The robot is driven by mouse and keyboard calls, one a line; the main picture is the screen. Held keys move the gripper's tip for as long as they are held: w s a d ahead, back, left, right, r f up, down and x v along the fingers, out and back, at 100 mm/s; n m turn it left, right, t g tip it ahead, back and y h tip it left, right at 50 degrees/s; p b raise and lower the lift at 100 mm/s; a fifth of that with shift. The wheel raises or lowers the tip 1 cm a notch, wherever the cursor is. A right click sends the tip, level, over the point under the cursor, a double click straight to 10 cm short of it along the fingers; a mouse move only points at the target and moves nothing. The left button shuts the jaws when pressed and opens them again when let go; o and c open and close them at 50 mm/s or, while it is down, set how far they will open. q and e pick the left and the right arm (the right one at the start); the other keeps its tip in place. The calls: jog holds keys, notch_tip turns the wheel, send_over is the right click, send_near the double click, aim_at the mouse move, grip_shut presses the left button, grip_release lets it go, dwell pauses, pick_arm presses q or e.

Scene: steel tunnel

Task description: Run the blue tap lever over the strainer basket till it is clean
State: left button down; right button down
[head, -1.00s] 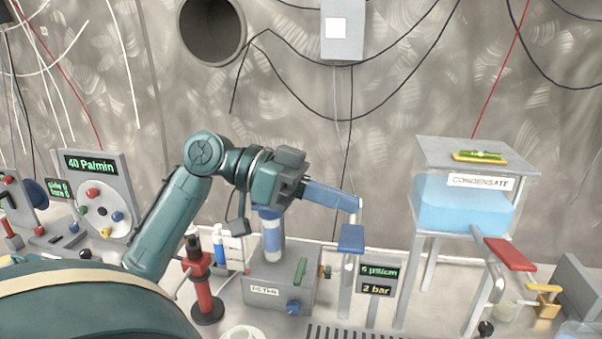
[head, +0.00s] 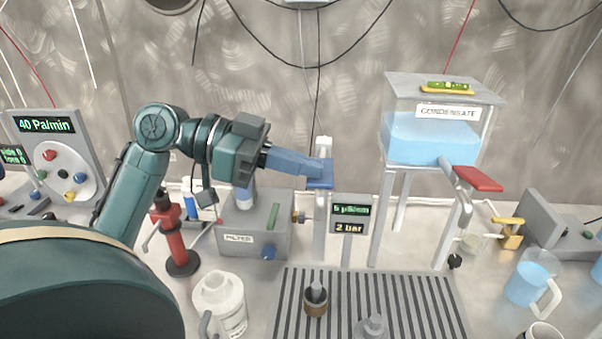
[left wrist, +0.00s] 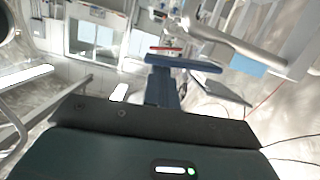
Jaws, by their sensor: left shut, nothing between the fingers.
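The blue tap lever (head: 321,183) is on a grey post beside the filter block. My left gripper (head: 328,172) is shut and empty, with its blue fingertips right at the top of the lever. They overlap it in the head view, so I cannot tell whether they press on it. In the left wrist view the shut blue fingers (left wrist: 163,88) point at a blue bar. A small brown-sided cup with a grey piece in it, which may be the strainer basket (head: 316,304), is on the slotted drain grate (head: 420,295). No water stream is visible. My right gripper is not in view.
A display (head: 350,213) reads "2 bar" right of the lever. The condensate tank (head: 430,140) with a red lever (head: 478,179) stands further right. A white jug (head: 221,305) and a red stand (head: 175,240) are at left. A blue-filled jug (head: 527,280) is at right.

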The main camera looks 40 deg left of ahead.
pick_arm(q)
jog(key=shift+s+d+f+m+b, duration=0.2)
jog(key=shift+f+m+b, duration=0.1)
jog(key=shift+f+b, duration=0.15)
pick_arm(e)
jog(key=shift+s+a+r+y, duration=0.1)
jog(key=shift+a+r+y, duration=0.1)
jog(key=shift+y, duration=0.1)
pick_arm(q)
jog(key=shift+a, duration=0.1)
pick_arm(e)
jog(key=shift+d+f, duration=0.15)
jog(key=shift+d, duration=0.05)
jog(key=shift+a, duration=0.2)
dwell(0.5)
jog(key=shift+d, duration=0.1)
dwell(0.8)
